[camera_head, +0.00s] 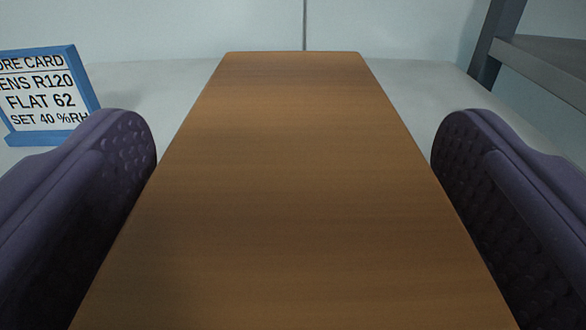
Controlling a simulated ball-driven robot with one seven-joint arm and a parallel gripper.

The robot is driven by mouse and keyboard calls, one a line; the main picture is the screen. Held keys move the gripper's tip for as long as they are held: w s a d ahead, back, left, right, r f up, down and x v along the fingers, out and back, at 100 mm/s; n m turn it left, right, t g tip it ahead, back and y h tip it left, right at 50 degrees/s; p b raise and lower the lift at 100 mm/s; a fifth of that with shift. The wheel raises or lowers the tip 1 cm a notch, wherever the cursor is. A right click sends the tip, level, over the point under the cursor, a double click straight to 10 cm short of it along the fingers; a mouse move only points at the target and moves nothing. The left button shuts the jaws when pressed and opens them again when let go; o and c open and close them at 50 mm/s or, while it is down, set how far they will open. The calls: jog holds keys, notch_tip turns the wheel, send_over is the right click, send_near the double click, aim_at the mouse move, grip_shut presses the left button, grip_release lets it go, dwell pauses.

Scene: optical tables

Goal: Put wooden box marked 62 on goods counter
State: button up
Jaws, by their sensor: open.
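A brown wooden box (300,190) fills the middle of the view, its long smooth face running away from me. No number shows on the part in view, so I cannot tell whether it is the one marked 62. My gripper (296,165) is open, with one purple padded finger on each side of the box. The left finger overlaps the box's left edge in the picture and the right finger its right edge; I cannot tell if they touch it. The goods counter cannot be made out.
A blue-framed card (48,92) stands at the left, reading in part "FLAT 62" and "SET 40 %RH". A pale surface (165,95) lies around the box, with a pale wall (180,25) behind. A dark grey frame with a shelf (540,65) stands at the right.

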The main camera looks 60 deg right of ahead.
jog(key=p+v, duration=0.3)
jog(key=v, duration=0.7)
jog(key=w+a+r+t+y, duration=0.1)
jog(key=w+a+r+y, duration=0.25)
jog(key=w, duration=0.35)
jog(key=w+a+r+t+y, duration=0.1)
jog(key=w+a+r+y, duration=0.1)
jog(key=w+r+y, duration=0.3)
jog(key=w+a+r+n+t+y, duration=0.15)
jog(key=w+r, duration=0.25)
jog(key=r, duration=0.4)
jog(key=w+a+r+n+t+y, duration=0.1)
jog(key=w+a+r+t+y, duration=0.25)
jog(key=r, duration=0.45)
notch_tip(320, 180, up, 19)
jog(key=s+d+n+y, duration=0.1)
jog(key=s+n+y, duration=0.25)
jog(key=n, duration=0.25)
jog(key=s+d+r+n+h, duration=0.1)
jog(key=s+d+r, duration=0.3)
jog(key=s+r, duration=0.2)
jog(key=s+d+r+n+g+h, duration=0.1)
jog(key=s+d+r+n, duration=0.1)
jog(key=s+d+r, duration=0.2)
jog(key=s+r, duration=0.3)
jog(key=s, duration=0.1)
jog(key=shift+s+d+r+g, duration=0.2)
jog(key=shift+s+d+g, duration=0.1)
jog(key=shift+s+d, duration=0.05)
